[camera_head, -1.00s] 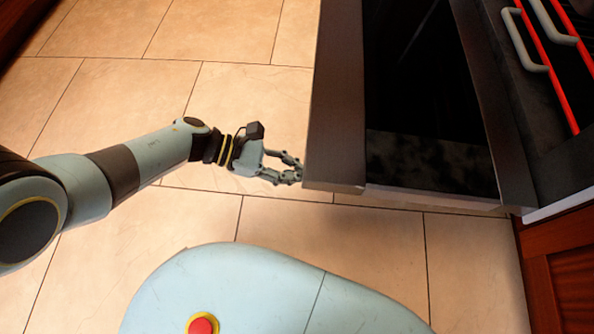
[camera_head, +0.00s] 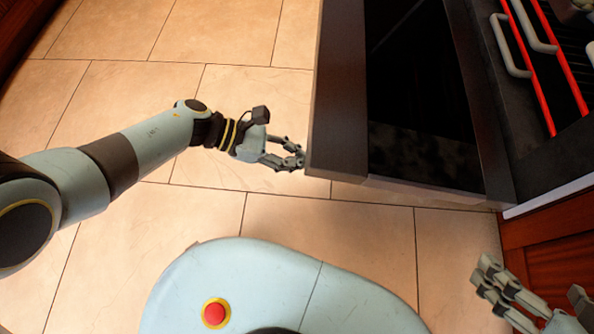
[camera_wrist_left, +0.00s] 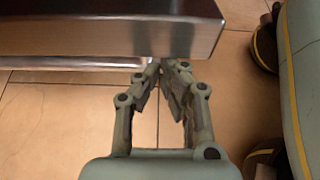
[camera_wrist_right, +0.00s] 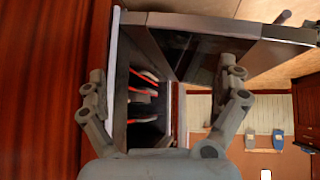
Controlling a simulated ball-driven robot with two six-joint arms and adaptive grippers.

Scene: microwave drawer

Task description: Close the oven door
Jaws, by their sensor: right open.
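The oven door (camera_head: 338,110) stands open at the right of the head view, with a metal edge and dark glass, out from the oven body. My left gripper (camera_head: 300,158) is at the left side of the door's near corner, fingertips very close to its outer edge. In the left wrist view its fingers (camera_wrist_left: 165,72) converge almost together just below the metal edge (camera_wrist_left: 120,35); contact is unclear. Nothing shows between them. My right gripper (camera_head: 483,272) is open and empty at the lower right. The right wrist view shows the door (camera_wrist_right: 215,50) beyond its spread fingers (camera_wrist_right: 163,78).
A red-brown wooden cabinet (camera_head: 555,245) stands at the right, near my right gripper. The tiled floor (camera_head: 130,100) is free to the left of the door.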

